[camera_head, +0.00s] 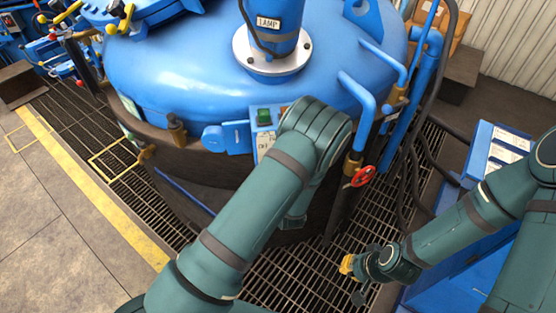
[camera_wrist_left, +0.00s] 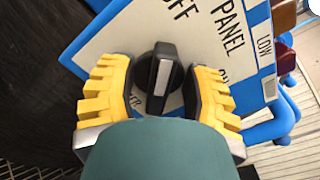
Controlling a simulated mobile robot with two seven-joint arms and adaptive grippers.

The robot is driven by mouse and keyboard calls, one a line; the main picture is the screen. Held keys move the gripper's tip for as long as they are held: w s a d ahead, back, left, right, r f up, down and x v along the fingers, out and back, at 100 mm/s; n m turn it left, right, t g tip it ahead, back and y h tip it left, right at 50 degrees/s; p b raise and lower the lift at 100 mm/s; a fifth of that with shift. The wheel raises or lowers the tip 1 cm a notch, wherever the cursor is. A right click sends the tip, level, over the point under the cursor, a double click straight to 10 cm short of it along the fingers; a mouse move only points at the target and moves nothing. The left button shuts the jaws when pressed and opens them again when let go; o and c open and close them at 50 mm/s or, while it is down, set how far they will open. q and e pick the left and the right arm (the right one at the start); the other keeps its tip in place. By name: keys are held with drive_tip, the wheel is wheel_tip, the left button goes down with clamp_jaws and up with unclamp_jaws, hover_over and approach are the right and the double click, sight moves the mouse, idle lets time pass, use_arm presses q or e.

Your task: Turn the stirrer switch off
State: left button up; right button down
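In the left wrist view, the stirrer switch (camera_wrist_left: 162,76) is a black rotary knob with a pale grey marker bar. It sits on a white control panel (camera_wrist_left: 215,45) with blue edges. The bar stands near upright in the picture, tilted slightly right at the top, toward the printed OFF. Another label at right is partly hidden by a finger. My left gripper (camera_wrist_left: 160,88) is open, its yellow fingers on either side of the knob with small gaps. In the head view my left arm hides that gripper and the knob. My right gripper (camera_head: 354,280) is open and empty above the grating.
A green button (camera_head: 263,117) shows beside my arm. A red valve wheel (camera_head: 363,176) and blue pipes stand right of it. Grating (camera_head: 290,280) covers the floor below.

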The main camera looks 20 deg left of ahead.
use_arm(q)
drive_tip(key=shift+s+d, duration=0.1)
drive_tip(key=shift+s, duration=0.05)
drive_tip(key=v, duration=1.1)
drive_tip(key=shift+s+d, duration=0.15)
drive_tip(key=shift+s, duration=0.2)
drive_tip(key=shift+f, duration=0.1)
